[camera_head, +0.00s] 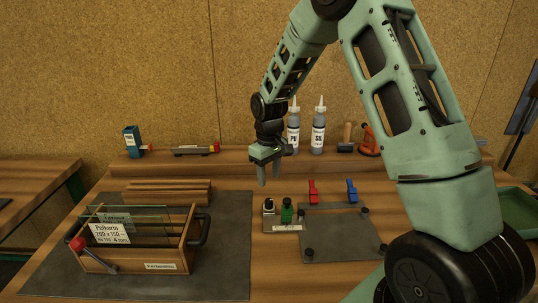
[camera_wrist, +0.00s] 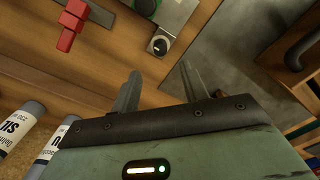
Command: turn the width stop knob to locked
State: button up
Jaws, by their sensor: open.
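A small black-and-white knob (camera_head: 268,206) stands on a grey plate (camera_head: 270,224) near the middle of the bench. It also shows in the wrist view (camera_wrist: 158,45) as a round dark dial with a light mark. Its label is too small to read, so I cannot confirm that it is the width stop knob or which setting it shows. A green-bodied piece (camera_head: 287,212) stands just right of it. My gripper (camera_head: 268,183) points down above and behind the knob, apart from it. In the wrist view my gripper (camera_wrist: 158,85) has its fingers spread, with nothing between them.
A wooden frame box (camera_head: 150,267) with glass panes, a red-knobbed lever and a black handle stands left on a dark mat (camera_head: 228,270). Red (camera_head: 313,191) and blue (camera_head: 352,191) clamps stand behind a grey board (camera_head: 340,240). Bottles (camera_head: 318,130) line the back shelf.

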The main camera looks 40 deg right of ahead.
notch_tip(320, 180, up, 8)
jog(key=shift+b, duration=0.35)
jog(key=shift+f, duration=0.1)
jog(key=s+a+r+n, duration=0.1)
jog(key=s+a, duration=0.4)
jog(key=a, duration=0.4)
jog(key=s+a+r+n, duration=0.1)
jog(key=s+a+n, duration=0.1)
jog(key=s+a, duration=0.5)
jog(key=s+a+n, duration=0.1)
jog(key=s+a, duration=0.4)
jog(key=s, duration=0.4)
jog(key=s+a+f+n, duration=0.1)
jog(key=s+a, duration=0.4)
jog(key=s, duration=0.4)
jog(key=shift+s+a+f+n+y, duration=0.2)
jog(key=shift+s+n+y, duration=0.1)
jog(key=shift+s+n, duration=0.1)
